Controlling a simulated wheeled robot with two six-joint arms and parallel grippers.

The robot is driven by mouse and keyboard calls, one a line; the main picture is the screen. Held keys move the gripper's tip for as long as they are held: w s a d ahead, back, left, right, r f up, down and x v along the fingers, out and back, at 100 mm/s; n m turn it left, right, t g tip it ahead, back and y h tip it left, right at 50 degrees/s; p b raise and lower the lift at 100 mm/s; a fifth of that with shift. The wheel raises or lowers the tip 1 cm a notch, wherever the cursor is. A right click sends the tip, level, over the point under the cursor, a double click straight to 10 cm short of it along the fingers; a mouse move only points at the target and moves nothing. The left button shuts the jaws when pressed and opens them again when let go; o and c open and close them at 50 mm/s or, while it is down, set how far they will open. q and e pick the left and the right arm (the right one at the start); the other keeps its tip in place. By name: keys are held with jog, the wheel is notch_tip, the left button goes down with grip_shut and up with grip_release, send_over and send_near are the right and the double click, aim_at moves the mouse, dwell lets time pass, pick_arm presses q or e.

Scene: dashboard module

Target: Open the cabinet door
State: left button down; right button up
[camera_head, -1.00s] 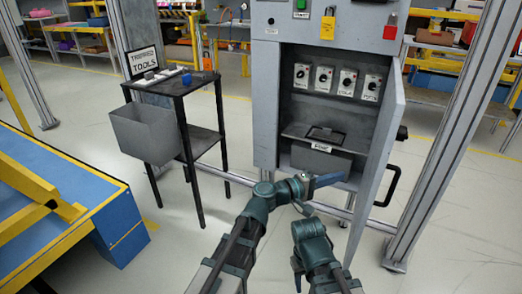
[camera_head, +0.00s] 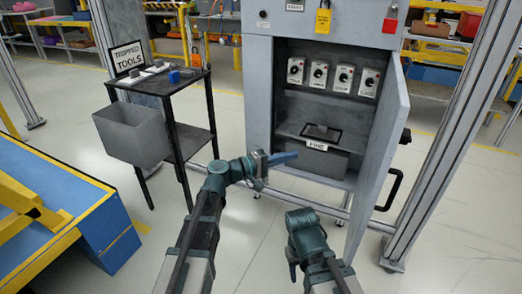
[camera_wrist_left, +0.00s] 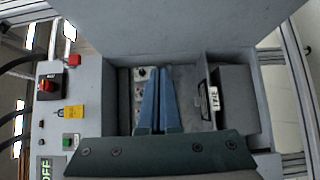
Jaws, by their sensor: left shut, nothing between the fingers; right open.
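The grey cabinet (camera_head: 258,100) stands at centre right, with its door (camera_head: 382,155) swung out toward me on the right side. The black door handle (camera_head: 394,188) is on the door's outer face. My left gripper (camera_head: 284,158) is shut and empty in front of the cabinet's lower left, apart from the door. In the left wrist view its blue fingers (camera_wrist_left: 155,102) lie together over the open cabinet interior, and the door (camera_wrist_left: 185,28) fills the top. My right gripper (camera_head: 292,266) is low, left of the door's bottom; its fingers are mostly hidden by its wrist.
Inside the cabinet are several white switch units (camera_head: 333,75) and a dark labelled bin (camera_head: 330,158). A black tool stand (camera_head: 190,100) with a grey bin (camera_head: 132,135) is at the left. A metal post (camera_head: 445,140) stands right of the door. Floor between stand and cabinet is clear.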

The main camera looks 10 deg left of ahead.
pick_arm(q)
jog(key=a, duration=0.9)
jog(key=s+d+f+m+g+y+p, duration=0.1)
jog(key=s+d+f+m+g+y, duration=0.55)
jog(key=s+d+f, duration=0.55)
jog(key=s+a+f+m+g+y+p, duration=0.1)
jog(key=s+a+f+m+y, duration=0.1)
jog(key=s+a+f+y, duration=0.4)
jog(key=s+a+f+m+g+y, duration=0.1)
jog(key=s+a+f+g+y, duration=0.15)
jog(key=s+y, duration=0.35)
notch_tip(320, 180, up, 39)
jog(key=s+t+h+p, duration=0.1)
jog(key=p, duration=3.7)
jog(key=shift+a, duration=0.2)
jog(key=shift+h, duration=0.25)
